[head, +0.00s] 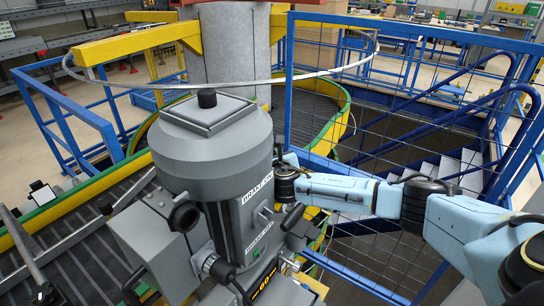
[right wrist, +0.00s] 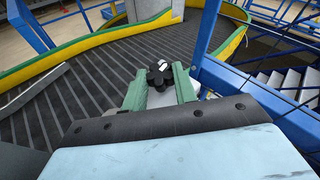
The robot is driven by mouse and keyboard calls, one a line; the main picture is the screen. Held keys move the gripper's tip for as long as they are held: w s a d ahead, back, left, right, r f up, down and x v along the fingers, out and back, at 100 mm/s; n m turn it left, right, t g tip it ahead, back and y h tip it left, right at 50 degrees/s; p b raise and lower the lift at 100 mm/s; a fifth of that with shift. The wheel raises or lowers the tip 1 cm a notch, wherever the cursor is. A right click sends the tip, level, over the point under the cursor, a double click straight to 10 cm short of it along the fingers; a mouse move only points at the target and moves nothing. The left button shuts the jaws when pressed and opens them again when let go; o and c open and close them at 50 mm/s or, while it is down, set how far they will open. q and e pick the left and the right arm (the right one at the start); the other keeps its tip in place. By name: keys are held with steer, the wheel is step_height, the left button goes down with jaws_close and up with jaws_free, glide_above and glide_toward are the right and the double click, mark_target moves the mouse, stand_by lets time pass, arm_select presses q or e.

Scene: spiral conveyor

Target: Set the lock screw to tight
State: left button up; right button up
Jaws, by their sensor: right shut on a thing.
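The lock screw's black star-shaped knob (right wrist: 160,77), with a white mark on top, shows in the right wrist view. My right gripper (right wrist: 158,84) is shut on it, with one green finger on each side. In the head view my light blue right arm comes in from the right and reaches behind the large grey motor (head: 215,150). The motor hides the fingers and the knob there. I cannot tell from the mark how tight the screw is. My left gripper is not in view.
The motor has brake labels (head: 258,187) on its side. A dark ribbed conveyor (right wrist: 90,75) with a green and yellow rim curves behind the knob. Blue mesh railing (head: 400,90) stands close behind my right arm, with stairs (head: 440,180) beyond it.

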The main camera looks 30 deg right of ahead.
steer(key=o, duration=1)
